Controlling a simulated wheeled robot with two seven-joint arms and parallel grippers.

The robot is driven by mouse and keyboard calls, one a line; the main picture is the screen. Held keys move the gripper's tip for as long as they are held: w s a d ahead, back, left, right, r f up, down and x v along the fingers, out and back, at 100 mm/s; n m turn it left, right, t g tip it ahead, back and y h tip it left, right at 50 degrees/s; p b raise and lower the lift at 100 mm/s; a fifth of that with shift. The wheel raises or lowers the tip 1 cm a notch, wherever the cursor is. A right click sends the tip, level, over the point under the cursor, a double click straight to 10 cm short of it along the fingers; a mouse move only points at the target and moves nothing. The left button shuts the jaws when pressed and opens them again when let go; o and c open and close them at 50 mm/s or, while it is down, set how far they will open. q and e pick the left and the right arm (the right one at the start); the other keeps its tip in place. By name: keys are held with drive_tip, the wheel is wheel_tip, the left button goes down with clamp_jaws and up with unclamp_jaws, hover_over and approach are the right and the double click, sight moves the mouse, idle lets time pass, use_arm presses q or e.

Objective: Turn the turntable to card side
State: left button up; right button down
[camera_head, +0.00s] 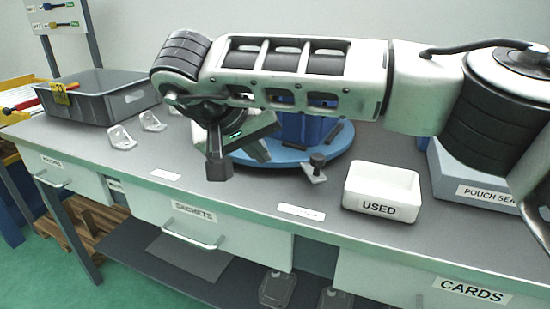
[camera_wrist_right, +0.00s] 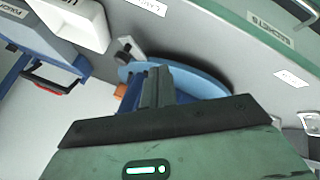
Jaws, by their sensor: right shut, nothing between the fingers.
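The turntable (camera_head: 338,146) is a round blue disc on the grey worktop, with a blue upright block (camera_head: 290,127) on it. My right arm hides much of both. A black knob on a small metal plate (camera_head: 316,168) is at the disc's front edge. My right gripper (camera_head: 258,151) is shut and empty over the disc's left part. In the right wrist view, its closed fingers (camera_wrist_right: 157,86) overlap the blue disc (camera_wrist_right: 196,82); I cannot tell whether they touch. The knob and plate (camera_wrist_right: 127,48) lie beyond the fingertips. My left gripper is out of view.
A white USED box (camera_head: 382,188) stands right of the turntable, by a POUCH SEALER unit (camera_head: 440,182). Metal brackets (camera_head: 122,137) and a grey crate (camera_head: 100,98) are at the left. Drawers marked SACHETS (camera_head: 205,232) and CARDS (camera_head: 430,285) are below. The front-left worktop is mostly clear.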

sight(314, 163)
drive_tip(key=x, duration=0.9)
drive_tip(key=shift+s, duration=0.1)
drive_tip(key=d, duration=0.2)
drive_tip(key=shift+w+d+r, duration=0.15)
drive_tip(key=shift+w+d, duration=0.1)
drive_tip(key=shift+w, duration=0.15)
drive_tip(key=shift+w+d, duration=0.2)
drive_tip(key=shift+d, duration=0.35)
drive_tip(key=shift+w+d, duration=0.1)
drive_tip(key=shift+d, duration=0.1)
drive_tip(key=d, duration=0.1)
drive_tip(key=d+n+y, duration=0.1)
drive_tip(key=d, duration=0.1)
drive_tip(key=shift+w, duration=0.4)
drive_tip(key=shift+n, duration=0.3)
